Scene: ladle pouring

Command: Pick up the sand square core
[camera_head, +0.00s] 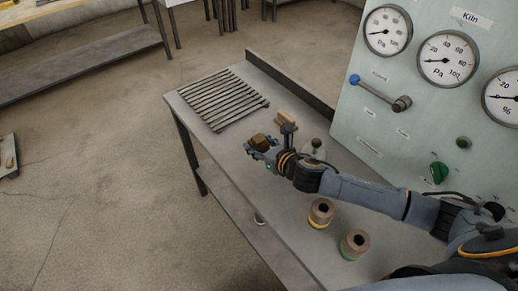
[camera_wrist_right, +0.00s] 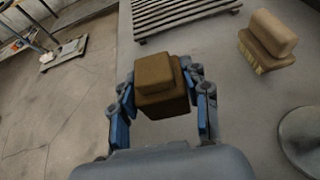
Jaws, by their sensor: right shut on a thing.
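The sand square core (camera_head: 261,141) is a brown stepped block, with a smaller square on a larger one. It also shows in the middle of the right wrist view (camera_wrist_right: 158,84). My right gripper (camera_head: 264,147) is shut on it, with blue fingers on both sides of the block in the right wrist view (camera_wrist_right: 162,112). The core is near the table's left edge; I cannot tell whether it is clear of the top. My left gripper is not in view.
The grey table (camera_head: 225,150) bears a slatted rack (camera_head: 223,98) at the back. A brush (camera_wrist_right: 267,42) lies right of the core. Two brown ring-shaped pieces (camera_head: 320,212) (camera_head: 354,244) stand nearer. A kiln panel (camera_head: 420,110) with gauges rises at the right.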

